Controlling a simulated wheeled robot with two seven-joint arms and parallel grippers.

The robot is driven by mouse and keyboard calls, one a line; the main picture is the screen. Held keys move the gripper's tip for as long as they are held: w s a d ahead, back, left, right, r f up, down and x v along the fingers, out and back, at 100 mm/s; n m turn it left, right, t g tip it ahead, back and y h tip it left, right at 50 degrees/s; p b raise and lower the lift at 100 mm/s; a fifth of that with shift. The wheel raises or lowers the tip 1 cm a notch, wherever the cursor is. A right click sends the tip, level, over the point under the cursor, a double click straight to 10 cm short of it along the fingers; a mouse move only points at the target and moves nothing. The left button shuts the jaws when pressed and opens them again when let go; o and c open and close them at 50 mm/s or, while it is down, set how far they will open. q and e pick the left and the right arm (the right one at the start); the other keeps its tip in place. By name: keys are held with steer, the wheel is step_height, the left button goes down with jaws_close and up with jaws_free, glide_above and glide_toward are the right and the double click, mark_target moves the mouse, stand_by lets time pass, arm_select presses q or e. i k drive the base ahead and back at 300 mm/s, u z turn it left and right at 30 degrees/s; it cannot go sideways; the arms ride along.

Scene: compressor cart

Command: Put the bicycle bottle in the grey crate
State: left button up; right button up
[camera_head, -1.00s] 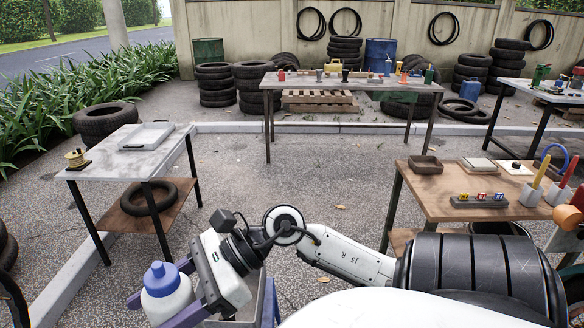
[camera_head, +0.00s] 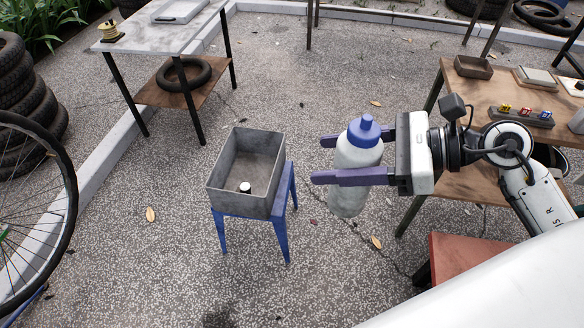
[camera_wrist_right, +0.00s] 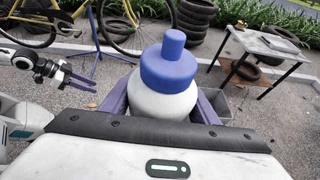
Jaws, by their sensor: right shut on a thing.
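The bicycle bottle (camera_head: 350,180), white with a blue cap, is upright between the purple fingers of my right gripper (camera_head: 350,160), which is shut on it. It fills the middle of the right wrist view (camera_wrist_right: 168,85). The grey crate (camera_head: 240,197) stands to the left of the bottle in the head view, on a blue stand. The bottle is held clear of the crate, to its right. My left gripper (camera_wrist_right: 80,80) shows small at the left of the right wrist view, apart from the bottle; its fingers look parted and empty.
A grey-topped table (camera_head: 165,35) stands behind left, a wooden table (camera_head: 470,95) at the right, and a reddish-brown surface (camera_head: 465,262) near the front. A bicycle wheel (camera_head: 35,220) is at the left edge.

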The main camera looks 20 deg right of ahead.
mark_target(265, 170)
steer(key=z, duration=0.4)
steer(key=i, duration=1.15)
steer(key=u, duration=0.45)
